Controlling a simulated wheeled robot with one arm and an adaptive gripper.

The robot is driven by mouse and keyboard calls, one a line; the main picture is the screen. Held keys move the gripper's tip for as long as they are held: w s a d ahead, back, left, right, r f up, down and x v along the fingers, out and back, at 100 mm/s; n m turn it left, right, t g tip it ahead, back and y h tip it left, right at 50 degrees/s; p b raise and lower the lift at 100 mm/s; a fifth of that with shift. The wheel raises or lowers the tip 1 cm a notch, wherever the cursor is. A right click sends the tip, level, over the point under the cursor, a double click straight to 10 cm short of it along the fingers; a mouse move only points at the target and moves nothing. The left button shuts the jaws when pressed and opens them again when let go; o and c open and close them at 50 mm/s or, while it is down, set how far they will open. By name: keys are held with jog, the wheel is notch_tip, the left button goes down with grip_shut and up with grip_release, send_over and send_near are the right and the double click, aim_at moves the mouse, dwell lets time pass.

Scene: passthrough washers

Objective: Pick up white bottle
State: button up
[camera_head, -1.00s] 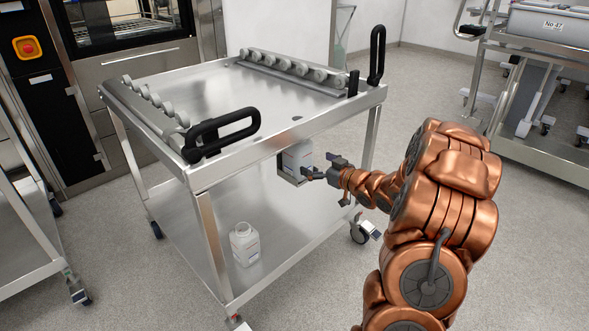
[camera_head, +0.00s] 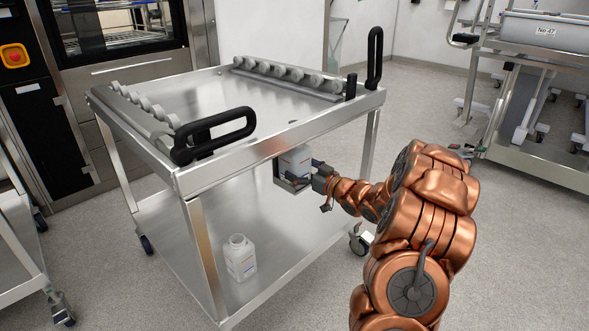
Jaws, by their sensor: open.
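A second white bottle (camera_head: 240,258) with a label stands upright on the lower shelf at the front left, apart from my gripper.
The metal cart (camera_head: 245,153) has black handles (camera_head: 214,135) and grey roller rails. Its top edge lies just above my gripper and a leg (camera_head: 368,150) stands to the right. The lower shelf (camera_head: 290,240) is bare around the front bottle. Another cart (camera_head: 545,155) stands at right.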

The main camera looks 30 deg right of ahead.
jog(key=shift+b+x, duration=0.3)
jog(key=shift+x, duration=0.95)
jog(key=shift+c, duration=0.3)
jog(key=c, duration=1.5)
